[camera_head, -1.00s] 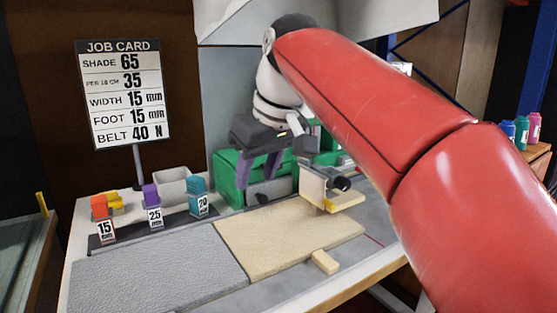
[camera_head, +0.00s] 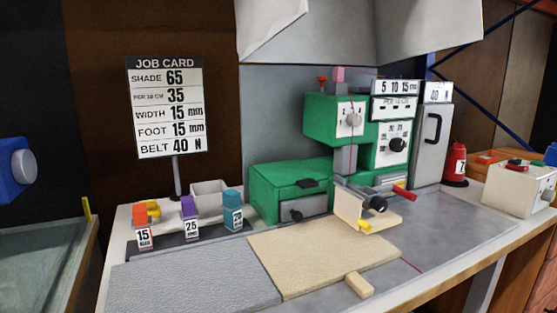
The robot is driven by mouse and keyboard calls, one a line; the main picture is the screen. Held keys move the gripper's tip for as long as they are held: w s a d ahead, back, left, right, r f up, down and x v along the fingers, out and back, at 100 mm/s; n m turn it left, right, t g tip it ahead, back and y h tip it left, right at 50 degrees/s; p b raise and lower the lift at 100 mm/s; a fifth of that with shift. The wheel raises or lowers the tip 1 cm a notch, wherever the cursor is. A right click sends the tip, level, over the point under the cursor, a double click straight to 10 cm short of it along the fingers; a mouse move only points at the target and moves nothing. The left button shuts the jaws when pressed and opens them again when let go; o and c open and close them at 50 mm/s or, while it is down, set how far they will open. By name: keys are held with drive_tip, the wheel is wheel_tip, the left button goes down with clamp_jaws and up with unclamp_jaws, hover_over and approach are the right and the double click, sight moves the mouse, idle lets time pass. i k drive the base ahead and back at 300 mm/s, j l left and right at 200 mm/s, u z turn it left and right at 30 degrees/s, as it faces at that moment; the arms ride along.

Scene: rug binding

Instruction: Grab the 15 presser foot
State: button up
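The 15 presser foot is an orange block (camera_head: 141,217) at the left end of a dark rack (camera_head: 163,250), behind a white tag (camera_head: 144,237) reading 15 mm. A purple foot (camera_head: 189,207) tagged 25 stands to its right. A teal foot (camera_head: 233,205), its tag appearing to read 20, stands at the rack's right end. The job card (camera_head: 165,107) behind lists FOOT 15 mm. My gripper and arm are not in view.
A green sewing machine (camera_head: 290,178) stands behind a beige mat (camera_head: 325,262) and a grey mat (camera_head: 195,283). A grey open bin (camera_head: 209,194) and a yellow piece (camera_head: 153,210) sit behind the rack. A red bottle (camera_head: 455,165) stands at right.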

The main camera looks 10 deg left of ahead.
sight(141, 222)
drive_tip(key=k+u, duration=0.1)
drive_tip(key=u, duration=0.25)
drive_tip(key=j+u, duration=0.1)
drive_tip(key=u, duration=0.25)
drive_tip(key=k+j+u, duration=0.1)
drive_tip(key=u, duration=0.25)
